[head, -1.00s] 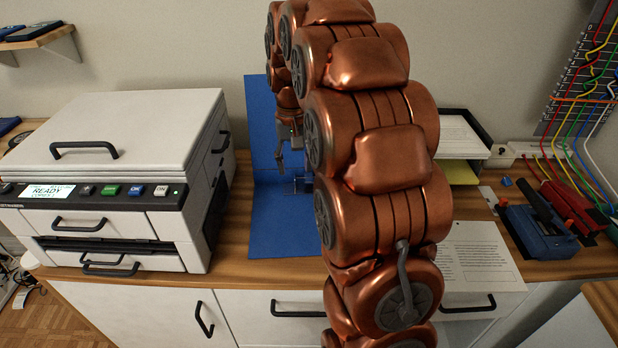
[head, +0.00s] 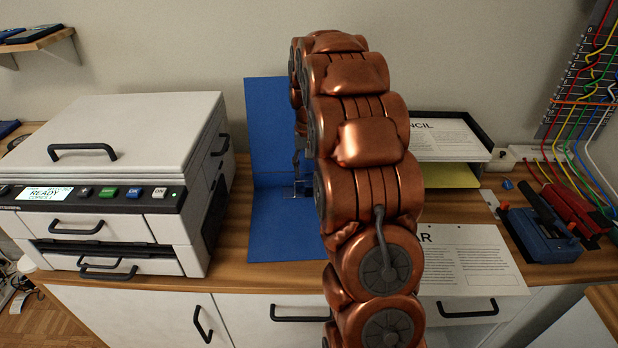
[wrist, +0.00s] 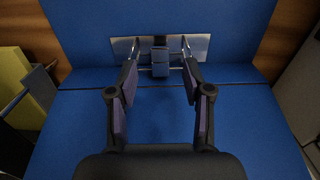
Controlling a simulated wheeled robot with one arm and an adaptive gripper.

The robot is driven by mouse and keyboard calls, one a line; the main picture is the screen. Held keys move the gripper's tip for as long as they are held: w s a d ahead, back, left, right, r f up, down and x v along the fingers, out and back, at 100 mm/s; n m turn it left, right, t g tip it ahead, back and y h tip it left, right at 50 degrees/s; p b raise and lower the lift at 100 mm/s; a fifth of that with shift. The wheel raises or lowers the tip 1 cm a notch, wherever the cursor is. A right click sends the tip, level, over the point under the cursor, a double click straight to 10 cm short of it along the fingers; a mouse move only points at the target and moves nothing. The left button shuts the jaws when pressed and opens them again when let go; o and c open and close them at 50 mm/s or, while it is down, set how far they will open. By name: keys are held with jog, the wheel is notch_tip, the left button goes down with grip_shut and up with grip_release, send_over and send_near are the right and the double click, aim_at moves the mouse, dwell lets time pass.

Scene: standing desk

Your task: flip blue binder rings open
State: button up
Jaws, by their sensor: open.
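The blue binder (head: 274,120) lies open in the head view, one cover leaning up at the back, the other flat on the desk. Its metal ring plate (head: 290,190) is partly hidden behind my arm. In the wrist view the binder (wrist: 155,105) fills the middle, with the ring plate (wrist: 203,45), two metal rings and a dark blue central block (wrist: 160,64). My gripper (wrist: 158,76) is open and empty, its fingertips on either side of the block, near the rings. Contact cannot be told. Whether the rings are open or shut is unclear.
A white printer (head: 130,130) stands close left of the binder. A paper tray (head: 450,140) is at the back right, with a printed sheet (head: 465,262) in front. A blue device (head: 540,235) and a red one (head: 575,205) sit further right, beside coloured cables.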

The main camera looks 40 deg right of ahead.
aim_at(309, 184)
jog(key=shift+f, duration=1.75)
jog(key=shift+c, duration=0.4)
grip_shut()
